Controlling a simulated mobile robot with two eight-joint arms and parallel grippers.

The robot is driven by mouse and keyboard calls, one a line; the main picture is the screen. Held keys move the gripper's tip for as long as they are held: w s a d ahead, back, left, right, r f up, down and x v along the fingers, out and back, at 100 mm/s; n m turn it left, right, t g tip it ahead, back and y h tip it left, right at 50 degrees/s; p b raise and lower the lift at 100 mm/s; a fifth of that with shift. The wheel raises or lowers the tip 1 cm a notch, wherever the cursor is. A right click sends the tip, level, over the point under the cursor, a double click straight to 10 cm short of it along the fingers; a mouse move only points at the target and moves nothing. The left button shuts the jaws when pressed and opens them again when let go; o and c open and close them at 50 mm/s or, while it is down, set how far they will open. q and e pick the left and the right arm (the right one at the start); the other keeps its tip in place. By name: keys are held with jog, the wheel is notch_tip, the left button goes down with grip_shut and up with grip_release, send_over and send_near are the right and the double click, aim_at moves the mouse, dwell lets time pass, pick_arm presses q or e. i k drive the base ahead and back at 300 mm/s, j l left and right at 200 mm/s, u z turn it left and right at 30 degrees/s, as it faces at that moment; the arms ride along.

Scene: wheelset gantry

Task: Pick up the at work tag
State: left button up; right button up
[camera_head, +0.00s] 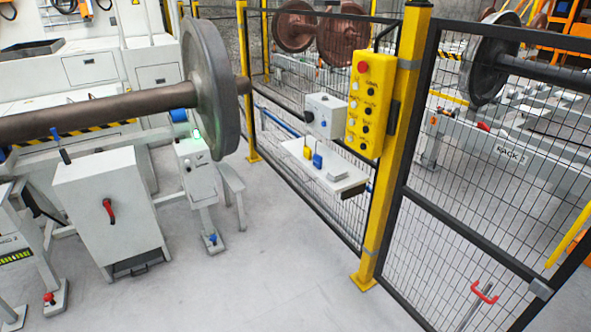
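A small white shelf (345,187) is fixed to the mesh fence right of the middle. Near its left end stand a small yellow item (307,151) and a small blue item (317,160), close together. A flat grey item (334,169) lies to their right. Any of these could be the at work tag; no lettering is readable, so I cannot tell which one it is. Neither of my grippers is in view.
A yellow button box (371,105) hangs on the yellow fence post (382,220), with a grey control box (326,116) above the shelf. A wheelset (215,85) and a white cabinet (113,208) stand left. Grey floor (270,270) before the fence is clear.

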aim_at(308, 150)
jog(key=i+j, duration=0.25)
jog(key=i, duration=0.2)
jog(key=i+j+u, duration=0.1)
jog(key=i, duration=0.4)
jog(key=i+j, duration=0.3)
jog(key=i, duration=0.15)
jog(key=i+j+u, duration=0.15)
jog(key=i, duration=0.35)
jog(key=i+l, duration=0.15)
jog(key=i, duration=0.4)
jog(key=i+l+u, duration=0.1)
jog(key=i, duration=0.5)
jog(key=l, duration=0.1)
